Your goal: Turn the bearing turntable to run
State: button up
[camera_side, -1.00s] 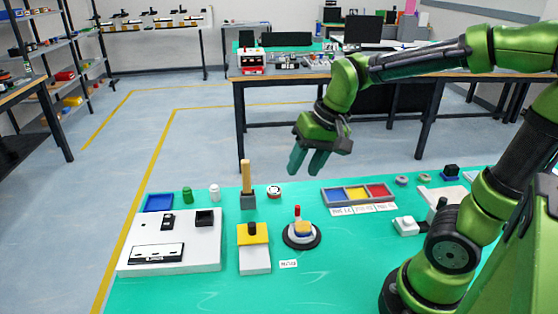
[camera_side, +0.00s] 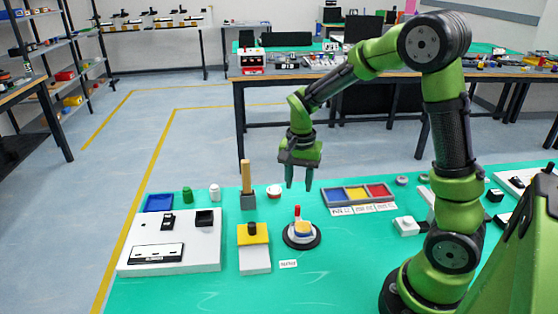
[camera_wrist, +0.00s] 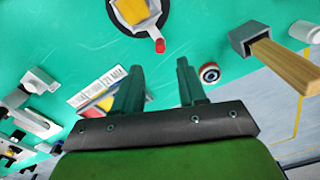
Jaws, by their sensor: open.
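The bearing turntable (camera_side: 301,236) is a round black base with a lighter disc, a yellow block on top and an upright red peg (camera_side: 297,211). It stands on the green mat in the side view. In the wrist view its black base (camera_wrist: 116,22) is cut off by the top edge, with the red peg (camera_wrist: 160,45) pointing toward my gripper. A small white label (camera_side: 288,264) with dark print lies in front of it. My gripper (camera_side: 299,186) is open and empty, fingers pointing down, above and behind the turntable. In the wrist view the fingers (camera_wrist: 157,78) are well apart.
A wooden handle in a grey block (camera_side: 247,190) stands upright left of my gripper. A round red-and-white part (camera_side: 274,191) sits close by. A tray with blue, yellow and red compartments (camera_side: 341,201) is to the right. A yellow-topped white block (camera_side: 254,258) stands left of the turntable.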

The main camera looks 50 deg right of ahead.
aim_at(298, 206)
notch_tip(298, 206, down, 8)
jog(key=shift+f, duration=0.1)
dwell(0.4)
grip_shut()
